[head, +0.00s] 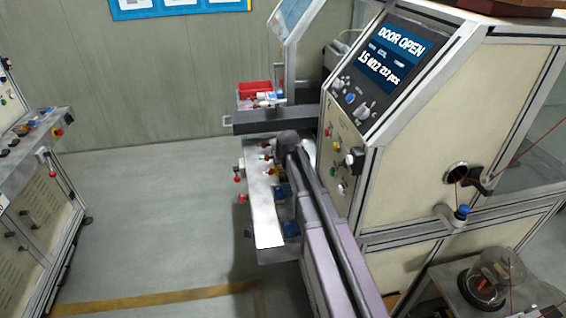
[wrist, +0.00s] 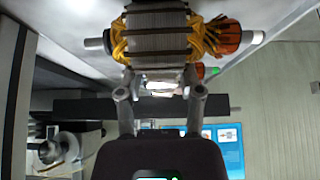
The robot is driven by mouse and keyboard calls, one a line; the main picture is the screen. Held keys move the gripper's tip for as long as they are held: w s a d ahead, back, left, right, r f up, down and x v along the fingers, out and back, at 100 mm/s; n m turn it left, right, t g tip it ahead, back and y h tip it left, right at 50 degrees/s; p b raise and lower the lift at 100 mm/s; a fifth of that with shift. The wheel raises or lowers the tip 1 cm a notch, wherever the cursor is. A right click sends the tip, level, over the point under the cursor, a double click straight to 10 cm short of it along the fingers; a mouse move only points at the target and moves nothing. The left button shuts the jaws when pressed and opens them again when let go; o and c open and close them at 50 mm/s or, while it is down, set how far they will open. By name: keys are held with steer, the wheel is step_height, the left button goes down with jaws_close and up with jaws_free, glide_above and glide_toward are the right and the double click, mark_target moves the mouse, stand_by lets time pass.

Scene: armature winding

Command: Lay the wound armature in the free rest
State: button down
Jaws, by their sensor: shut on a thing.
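My gripper (wrist: 160,80) shows in the wrist view with its two fingers shut on the wound armature (wrist: 158,40). The armature has a grey laminated core, yellow windings at both ends, an orange part at the right and a pale shaft end on each side. It lies crosswise at the fingertips. In the head view my arm reaches over the bench beside the machine and hides part of it. I cannot clearly make out the armature or a free rest there.
The bench's pale metal top (head: 263,215) has red knobs along its left edge. A winding machine (head: 425,130) reading "DOOR OPEN" stands at the right. A red bin (head: 255,89) sits behind. Another workstation (head: 40,190) is at the left, with clear floor between.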

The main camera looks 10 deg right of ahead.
steer(key=shift+f, duration=0.1)
steer(key=shift+c, duration=0.8)
jaws_free()
